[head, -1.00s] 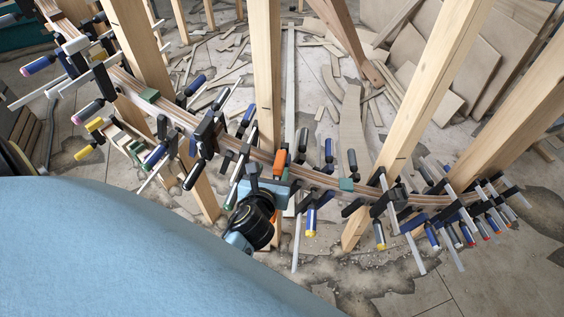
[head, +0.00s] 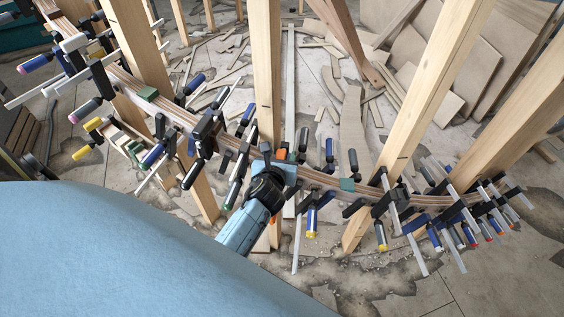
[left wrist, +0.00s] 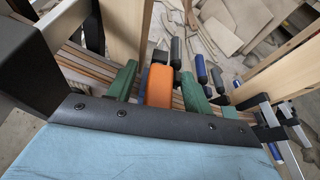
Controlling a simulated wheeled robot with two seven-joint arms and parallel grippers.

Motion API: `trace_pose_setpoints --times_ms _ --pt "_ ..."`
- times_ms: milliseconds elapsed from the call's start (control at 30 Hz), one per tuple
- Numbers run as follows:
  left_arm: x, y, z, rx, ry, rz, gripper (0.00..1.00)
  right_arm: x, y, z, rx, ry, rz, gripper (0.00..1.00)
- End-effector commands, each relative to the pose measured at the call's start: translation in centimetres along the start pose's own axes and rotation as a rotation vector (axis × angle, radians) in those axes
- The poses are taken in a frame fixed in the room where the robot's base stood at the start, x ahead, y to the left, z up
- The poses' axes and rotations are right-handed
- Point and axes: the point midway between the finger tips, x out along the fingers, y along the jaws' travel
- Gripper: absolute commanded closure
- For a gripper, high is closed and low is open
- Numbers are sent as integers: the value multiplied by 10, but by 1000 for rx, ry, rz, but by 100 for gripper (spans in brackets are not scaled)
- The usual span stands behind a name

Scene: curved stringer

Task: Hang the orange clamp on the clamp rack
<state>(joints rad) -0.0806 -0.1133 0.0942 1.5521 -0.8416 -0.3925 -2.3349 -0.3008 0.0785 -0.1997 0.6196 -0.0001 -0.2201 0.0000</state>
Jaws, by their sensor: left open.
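The orange clamp (head: 281,154) shows as a small patch of orange at the curved wooden stringer (head: 318,180), mostly hidden behind my left gripper (head: 279,163). In the left wrist view its orange handle (left wrist: 159,86) stands up just beyond the gripper's dark front edge, with a green shape on either side of it. My left gripper is open, at the handle; contact cannot be told. The clamp's bar and jaws are hidden. I cannot pick out a separate clamp rack for certain. My right gripper is not in view.
Several blue, black and grey clamps (head: 381,232) crowd the stringer on both sides of my gripper. Upright wooden posts (head: 267,75) stand along it. Wood offcuts (head: 352,125) lie on the floor behind. A large light-blue surface (head: 110,250) fills the lower left.

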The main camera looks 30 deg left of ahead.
Motion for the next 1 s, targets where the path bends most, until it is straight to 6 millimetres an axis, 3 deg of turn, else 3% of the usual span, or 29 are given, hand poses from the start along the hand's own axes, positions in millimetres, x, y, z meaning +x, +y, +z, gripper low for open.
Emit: trace_pose_setpoints --times_ms 67,467,1000 --pt "0 0 0 0 0 0 49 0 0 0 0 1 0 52" --pt "-1 0 0 -1 0 0 100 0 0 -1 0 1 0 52" --pt "-3 0 9 -1 -6 -1 100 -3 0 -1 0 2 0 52"
